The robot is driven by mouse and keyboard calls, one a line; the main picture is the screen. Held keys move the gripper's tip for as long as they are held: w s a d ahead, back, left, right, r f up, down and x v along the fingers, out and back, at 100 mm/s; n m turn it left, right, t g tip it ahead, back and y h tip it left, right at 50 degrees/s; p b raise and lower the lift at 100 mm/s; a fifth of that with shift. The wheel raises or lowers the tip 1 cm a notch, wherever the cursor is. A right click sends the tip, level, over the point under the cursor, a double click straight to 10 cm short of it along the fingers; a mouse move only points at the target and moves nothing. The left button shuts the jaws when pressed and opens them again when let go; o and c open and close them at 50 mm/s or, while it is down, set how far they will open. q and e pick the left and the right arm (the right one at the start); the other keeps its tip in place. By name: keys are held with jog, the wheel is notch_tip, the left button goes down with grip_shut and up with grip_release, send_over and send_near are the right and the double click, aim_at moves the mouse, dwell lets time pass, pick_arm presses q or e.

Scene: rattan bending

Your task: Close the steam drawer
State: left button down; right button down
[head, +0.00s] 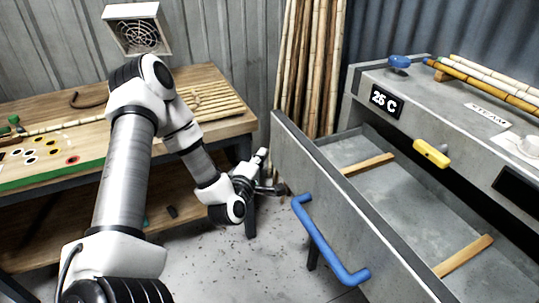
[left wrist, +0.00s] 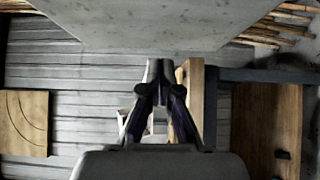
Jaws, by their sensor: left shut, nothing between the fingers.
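The steam drawer (head: 345,205) is a grey metal drawer standing pulled out of the grey steam cabinet (head: 447,115). Its inside is bare except for two wooden slats. A blue bar handle (head: 322,243) is fixed to its front panel. My left gripper (head: 280,189) is shut and empty, close to the outer face of the front panel near its far end. I cannot tell whether it touches the panel. In the left wrist view the shut fingertips (left wrist: 160,70) point towards a grey speckled surface at the top, which looks like the drawer front. My right gripper is not in view.
A wooden workbench (head: 211,103) stands at the left. Bamboo poles (head: 309,65) lean on the back wall behind the drawer. A yellow handle (head: 431,153) and a blue knob (head: 399,62) are on the cabinet. The floor (head: 235,260) left of the drawer is mostly clear.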

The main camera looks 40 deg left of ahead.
pick_arm(q)
jog(key=shift+w+d, duration=0.25)
jog(key=shift+w, duration=0.3)
jog(key=shift+w+d, duration=0.2)
jog(key=shift+w, duration=0.35)
